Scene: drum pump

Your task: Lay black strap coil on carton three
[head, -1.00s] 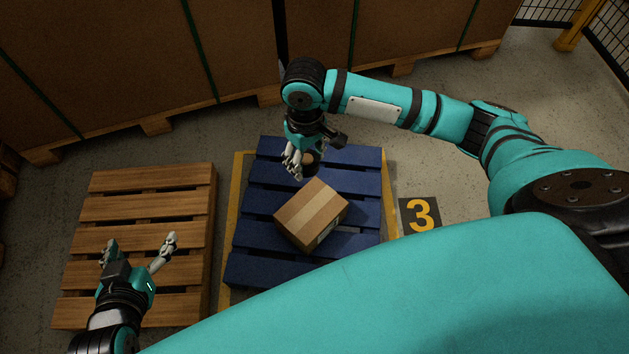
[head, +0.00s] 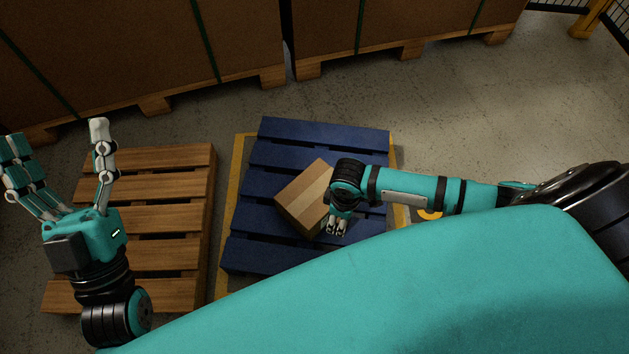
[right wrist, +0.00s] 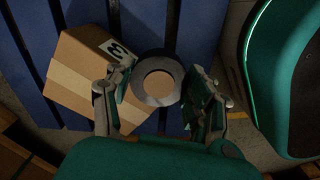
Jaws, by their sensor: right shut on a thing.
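The carton (head: 305,196) is a brown box with a lighter tape band, lying askew on the blue pallet (head: 270,157). In the right wrist view the carton (right wrist: 75,85) shows a white label with a dark 3. My right gripper (head: 337,228) is at the carton's right side in the head view, covering part of it. In the right wrist view the right gripper (right wrist: 160,82) is shut on the dark ring-shaped strap coil (right wrist: 141,70), which overlaps the carton's edge; its height cannot be told. The coil is hidden in the head view. My left gripper (head: 56,140) is open and empty.
A bare wooden pallet (head: 180,190) lies left of the blue one. A yellow floor marking (head: 234,180) borders the blue pallet. A floor sign (head: 430,213) is mostly hidden by my right arm. Large strapped boxes (head: 130,60) stand behind on pallets. Grey floor between is clear.

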